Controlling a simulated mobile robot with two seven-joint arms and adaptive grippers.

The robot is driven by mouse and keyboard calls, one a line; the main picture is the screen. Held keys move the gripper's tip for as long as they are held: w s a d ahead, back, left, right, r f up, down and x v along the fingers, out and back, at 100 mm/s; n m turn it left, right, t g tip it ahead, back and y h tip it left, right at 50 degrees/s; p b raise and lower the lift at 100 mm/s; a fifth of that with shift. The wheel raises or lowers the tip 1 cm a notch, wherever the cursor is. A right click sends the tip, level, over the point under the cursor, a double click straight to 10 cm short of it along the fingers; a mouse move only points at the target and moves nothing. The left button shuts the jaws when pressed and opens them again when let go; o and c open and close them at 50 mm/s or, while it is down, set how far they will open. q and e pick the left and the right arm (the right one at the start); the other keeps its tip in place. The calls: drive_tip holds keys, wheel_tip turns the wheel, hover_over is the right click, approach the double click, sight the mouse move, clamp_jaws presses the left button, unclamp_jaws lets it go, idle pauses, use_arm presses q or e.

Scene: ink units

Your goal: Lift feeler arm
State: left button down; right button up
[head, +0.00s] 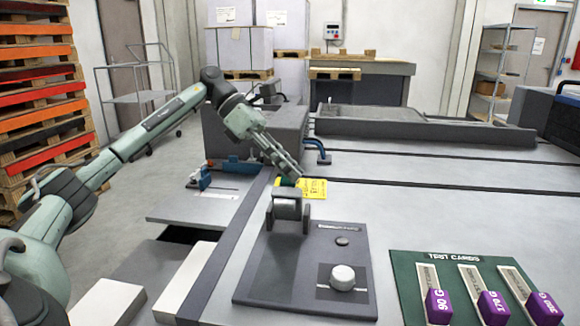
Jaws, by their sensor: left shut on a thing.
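My left gripper (291,169) reaches down from the upper left over the feed table, its fingers shut at the far side of a grey roller unit. The roller (287,209) sits between brackets on a dark plate (283,270). A yellow label (313,187) with dark print lies at the fingertips, with a bit of green at its left. The gripper appears to hold the feeler arm there; the contact is small and mostly hidden by the fingers. I cannot tell whether the arm is raised. My right gripper is not in view.
The plate carries a pale round knob (342,277) and a small dark button (342,241). A grey machine block (263,133) is behind my gripper. The table's right middle is clear.

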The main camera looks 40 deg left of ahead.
use_arm(q)
drive_tip(key=shift+w+a+f+n+g+h, duration=0.3)
drive_tip(key=shift+w+f+g, duration=0.15)
drive_tip(key=shift+f, duration=0.25)
drive_tip(key=shift+w+a+f+n+g+h, duration=0.25)
drive_tip(key=shift+w+f+g, duration=0.2)
drive_tip(key=shift+f, duration=0.25)
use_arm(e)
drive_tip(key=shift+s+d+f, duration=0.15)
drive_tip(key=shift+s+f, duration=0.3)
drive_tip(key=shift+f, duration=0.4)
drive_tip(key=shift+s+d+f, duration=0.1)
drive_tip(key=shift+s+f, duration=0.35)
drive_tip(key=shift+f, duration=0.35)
use_arm(q)
drive_tip(key=shift+s+d, duration=0.1)
drive_tip(key=c, duration=1.6)
unclamp_jaws()
drive_tip(key=shift+o, duration=0.2)
drive_tip(key=shift+f, duration=0.1)
drive_tip(key=v, duration=1.3)
drive_tip(key=shift+d+r+p, duration=0.3)
drive_tip(key=shift+d+r, duration=0.05)
